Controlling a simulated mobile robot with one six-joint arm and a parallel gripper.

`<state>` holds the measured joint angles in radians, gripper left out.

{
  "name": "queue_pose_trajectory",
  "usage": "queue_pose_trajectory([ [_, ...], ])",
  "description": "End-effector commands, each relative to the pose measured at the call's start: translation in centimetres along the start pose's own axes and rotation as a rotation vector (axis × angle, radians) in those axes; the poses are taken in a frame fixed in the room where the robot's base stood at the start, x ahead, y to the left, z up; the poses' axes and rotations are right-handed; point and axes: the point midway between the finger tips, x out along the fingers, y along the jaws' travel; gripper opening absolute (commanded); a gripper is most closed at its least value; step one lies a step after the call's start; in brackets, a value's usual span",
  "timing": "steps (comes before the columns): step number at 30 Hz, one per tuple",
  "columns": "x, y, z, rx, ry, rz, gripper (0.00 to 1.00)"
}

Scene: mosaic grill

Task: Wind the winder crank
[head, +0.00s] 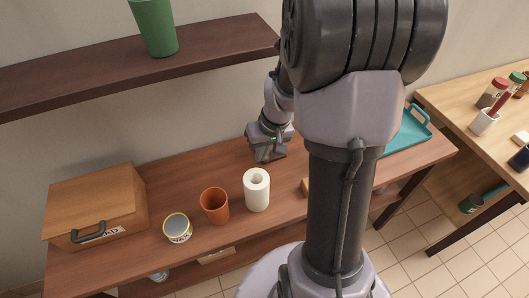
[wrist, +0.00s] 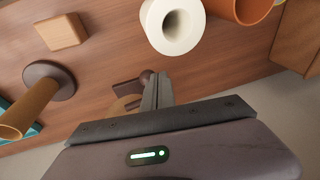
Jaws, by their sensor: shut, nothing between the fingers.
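My gripper (head: 268,153) is low over the brown table, behind the white roll in the head view. In the wrist view its fingers (wrist: 157,80) are shut together with nothing between them. A small dark brown knob (wrist: 146,76) lies right at the fingertips, with a dark brown bar (wrist: 127,88) and a tan round part (wrist: 122,106) beside it. These look like the winder crank, partly hidden behind the gripper body. I cannot tell whether the fingers touch the knob. In the head view my gripper and arm hide the winder.
A white roll (head: 256,190), an orange cup (head: 214,206) and a can (head: 177,228) stand along the table front. A wooden breadbox (head: 95,205) is at left. A wooden block (wrist: 61,31) and a tan cylinder with a brown disc (wrist: 50,82) are near the gripper. A shelf (head: 120,62) hangs above.

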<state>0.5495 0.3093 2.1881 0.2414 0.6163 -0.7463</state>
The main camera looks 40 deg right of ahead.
Motion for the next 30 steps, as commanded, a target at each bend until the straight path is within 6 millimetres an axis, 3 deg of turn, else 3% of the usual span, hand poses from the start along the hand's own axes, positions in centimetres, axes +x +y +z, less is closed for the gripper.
queue_pose_trajectory([
  [10,1.3,-0.3,0.2,0.0,0.0,0.0,0.0],
  [30,1.5,-0.3,0.3,0.0,0.0,-0.001,0.0],
])
